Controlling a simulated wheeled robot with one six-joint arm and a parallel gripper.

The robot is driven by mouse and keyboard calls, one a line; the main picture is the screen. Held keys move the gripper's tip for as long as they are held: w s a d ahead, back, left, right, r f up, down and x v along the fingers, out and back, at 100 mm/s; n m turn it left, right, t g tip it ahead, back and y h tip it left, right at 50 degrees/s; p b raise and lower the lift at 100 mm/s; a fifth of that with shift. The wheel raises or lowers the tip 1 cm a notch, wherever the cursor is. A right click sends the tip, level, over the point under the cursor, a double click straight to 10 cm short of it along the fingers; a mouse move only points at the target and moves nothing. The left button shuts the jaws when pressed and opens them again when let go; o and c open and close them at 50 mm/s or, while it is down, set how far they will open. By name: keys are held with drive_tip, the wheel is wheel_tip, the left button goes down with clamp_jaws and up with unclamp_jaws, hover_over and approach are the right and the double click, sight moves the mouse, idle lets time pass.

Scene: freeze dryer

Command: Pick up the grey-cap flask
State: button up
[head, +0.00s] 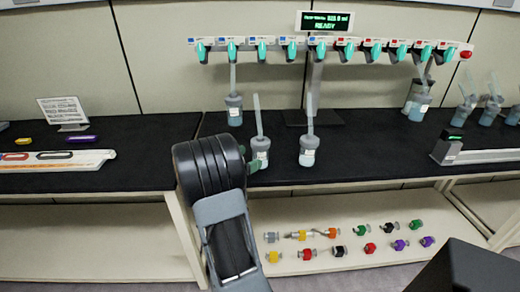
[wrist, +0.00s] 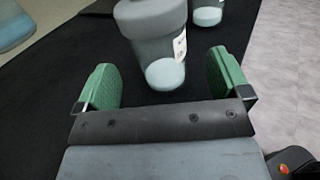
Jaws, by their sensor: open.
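A grey-cap flask (head: 260,148) stands upright on the black bench top, with pale liquid, a white label and a tube rising from its cap. In the wrist view the flask (wrist: 160,50) is just ahead of and partly between the green fingers, with gaps at both sides. My gripper (head: 250,160) is open and empty; its fingers (wrist: 162,75) also show in the wrist view. A second grey-cap flask (head: 308,148) stands to the right, its base (wrist: 208,12) at the top of the wrist view. A third flask (head: 235,112) stands farther back.
A manifold (head: 330,45) with teal valves and a READY display (head: 325,21) is behind. More flasks (head: 417,106) stand at the right, near a small grey device (head: 447,150). Coloured fittings (head: 333,233) lie on the lower shelf. A white tray (head: 60,160) is at the left.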

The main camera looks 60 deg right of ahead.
sight(260, 153)
drive_tip(key=shift+x, duration=2.75)
drive_tip(key=shift+w+f, duration=0.1)
drive_tip(key=c, duration=1.4)
drive_tip(key=shift+o, duration=0.2)
drive_tip(key=shift+r, duration=0.2)
